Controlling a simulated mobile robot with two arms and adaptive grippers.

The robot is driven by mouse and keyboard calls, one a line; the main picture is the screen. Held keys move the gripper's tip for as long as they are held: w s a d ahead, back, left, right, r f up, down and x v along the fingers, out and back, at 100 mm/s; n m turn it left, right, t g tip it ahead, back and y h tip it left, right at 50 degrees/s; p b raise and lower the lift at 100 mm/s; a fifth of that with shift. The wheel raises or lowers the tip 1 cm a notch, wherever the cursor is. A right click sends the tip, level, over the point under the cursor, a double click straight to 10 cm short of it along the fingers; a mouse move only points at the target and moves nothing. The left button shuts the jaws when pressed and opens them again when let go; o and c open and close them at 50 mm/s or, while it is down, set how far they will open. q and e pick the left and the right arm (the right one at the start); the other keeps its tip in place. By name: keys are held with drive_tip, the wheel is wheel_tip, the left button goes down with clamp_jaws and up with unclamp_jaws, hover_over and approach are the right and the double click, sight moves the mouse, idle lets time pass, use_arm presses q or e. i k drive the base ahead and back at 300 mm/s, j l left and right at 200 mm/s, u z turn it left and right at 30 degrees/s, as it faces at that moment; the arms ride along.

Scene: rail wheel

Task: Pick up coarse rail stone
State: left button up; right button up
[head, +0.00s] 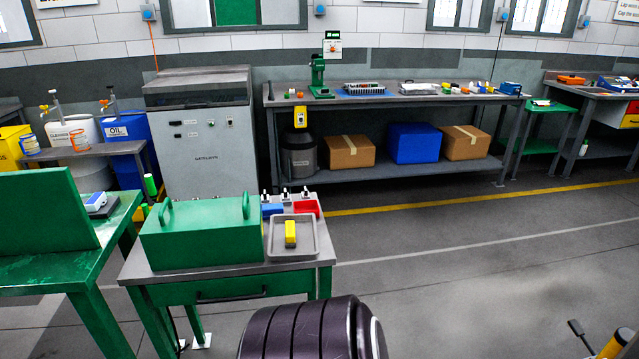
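No object can be clearly identified as the coarse rail stone. A small yellow block (290,233) lies in a shallow grey tray (274,252) on the right part of the small workbench; I cannot tell whether it is the stone. A green lidded box with two handles (200,236) stands left of the tray on the same bench. Neither of my grippers shows in the head view.
Behind the tray are a blue bin (272,209) and a red bin (306,207). A dark ringed cylinder (300,335) fills the bottom centre. A green table (70,265) stands left. A long bench (430,99) lines the wall. Right floor (480,250) is mostly clear.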

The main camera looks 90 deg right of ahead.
sight(290, 234)
drive_tip(key=z, duration=2.55)
drive_tip(key=i+l+u, duration=0.15)
drive_tip(key=l+u, duration=0.15)
drive_tip(key=u, duration=0.15)
drive_tip(key=i+l+u, duration=0.1)
drive_tip(key=l+u, duration=0.2)
drive_tip(key=u, duration=0.15)
